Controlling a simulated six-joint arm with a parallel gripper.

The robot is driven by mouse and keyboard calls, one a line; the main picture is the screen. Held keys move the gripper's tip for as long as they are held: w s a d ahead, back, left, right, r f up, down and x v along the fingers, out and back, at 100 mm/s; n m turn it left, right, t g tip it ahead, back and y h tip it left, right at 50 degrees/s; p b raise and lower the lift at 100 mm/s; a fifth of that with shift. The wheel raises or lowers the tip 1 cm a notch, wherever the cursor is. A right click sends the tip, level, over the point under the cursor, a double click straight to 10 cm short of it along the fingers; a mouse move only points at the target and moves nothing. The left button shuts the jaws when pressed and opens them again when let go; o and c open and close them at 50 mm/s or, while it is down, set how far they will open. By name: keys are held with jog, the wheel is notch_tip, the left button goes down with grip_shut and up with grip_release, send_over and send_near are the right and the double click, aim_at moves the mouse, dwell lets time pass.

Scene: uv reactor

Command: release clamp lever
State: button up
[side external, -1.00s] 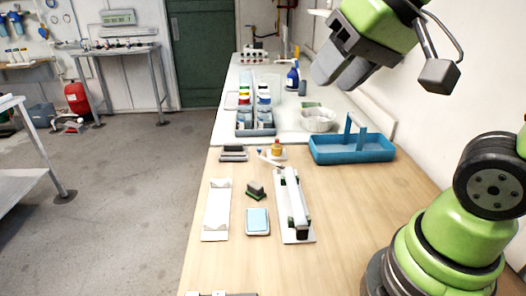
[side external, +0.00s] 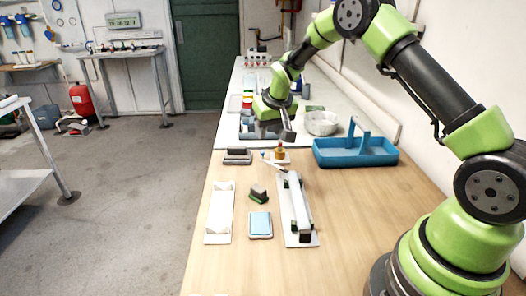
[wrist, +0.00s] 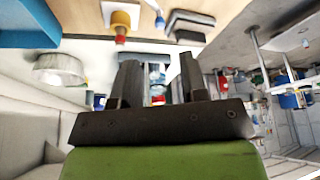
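A long white tube unit (side external: 297,205) with dark end blocks lies on a white plate at the middle right of the wooden bench. My gripper (side external: 268,130) is beyond the tube unit, over the far part of the bench near the bottle rack, apart from the lever. In the wrist view its two dark fingers (wrist: 158,85) are spread with no object held. Bottles show in the gap, farther off.
A blue tray (side external: 355,150) with an upright handle and a pale bowl (side external: 321,123) stand right of my gripper.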

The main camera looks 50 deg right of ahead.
aim_at(263, 151)
jog(key=x, duration=0.9)
jog(key=shift+f, duration=0.25)
grip_shut()
